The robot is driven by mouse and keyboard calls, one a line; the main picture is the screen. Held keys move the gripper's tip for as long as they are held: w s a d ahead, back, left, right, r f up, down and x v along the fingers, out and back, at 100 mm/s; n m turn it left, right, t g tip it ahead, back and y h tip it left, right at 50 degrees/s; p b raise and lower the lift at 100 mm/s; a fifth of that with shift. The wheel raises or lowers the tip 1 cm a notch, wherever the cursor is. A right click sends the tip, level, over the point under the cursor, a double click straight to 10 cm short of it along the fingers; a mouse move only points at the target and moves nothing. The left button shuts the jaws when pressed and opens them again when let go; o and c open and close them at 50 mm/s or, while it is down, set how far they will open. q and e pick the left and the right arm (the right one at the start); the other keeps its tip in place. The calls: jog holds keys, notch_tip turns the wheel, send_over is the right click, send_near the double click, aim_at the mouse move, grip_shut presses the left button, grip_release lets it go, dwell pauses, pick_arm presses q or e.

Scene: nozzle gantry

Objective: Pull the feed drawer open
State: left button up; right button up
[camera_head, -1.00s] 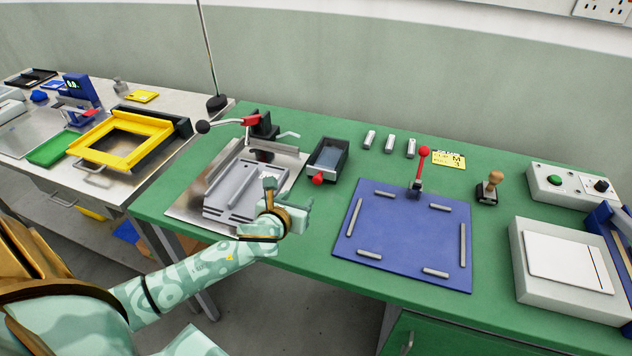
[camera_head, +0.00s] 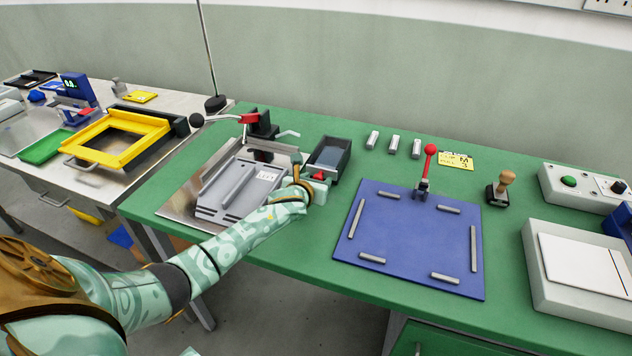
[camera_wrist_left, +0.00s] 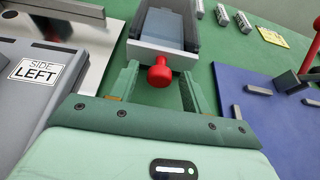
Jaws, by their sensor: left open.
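The feed drawer (camera_head: 330,156) is a dark box with a grey-blue inside and a red knob on its near face, standing on the green bench. In the left wrist view the drawer (camera_wrist_left: 166,28) is at top centre, with its red knob (camera_wrist_left: 159,72) facing me. My left gripper (camera_head: 314,183) is at the drawer's near end. In the left wrist view the left gripper (camera_wrist_left: 160,88) is open, one finger on each side of the knob, with gaps between knob and fingers. My right gripper is not in view.
A grey fixture (camera_head: 238,186) marked "SIDE LEFT" lies left of the drawer, with a red-handled clamp (camera_head: 248,118) behind it. A blue plate (camera_head: 408,240) with grey bars is to the right. Small metal blocks (camera_head: 394,144) stand behind. Green bench surface shows between drawer and blue plate.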

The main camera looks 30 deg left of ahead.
pick_arm(q)
jog(key=shift+c, duration=0.3)
grip_shut()
jog(key=p+v, duration=0.3)
jog(key=shift+s+d+f+p, duration=0.15)
jog(key=shift+s+f+p, duration=0.05)
jog(key=shift+s+p, duration=0.2)
jog(key=s+p, duration=0.1)
jog(key=s, duration=0.1)
jog(key=s+d+p, duration=0.1)
jog(key=s, duration=0.2)
jog(key=s+p, duration=0.1)
jog(key=s, duration=0.1)
jog(key=shift+s+d+f+p, duration=0.2)
jog(key=shift+s+d+p, duration=0.1)
jog(key=shift+d+p, duration=0.1)
jog(key=shift+s+f, duration=0.15)
jog(key=shift+s, duration=0.2)
jog(key=shift+o, duration=0.3)
grip_release()
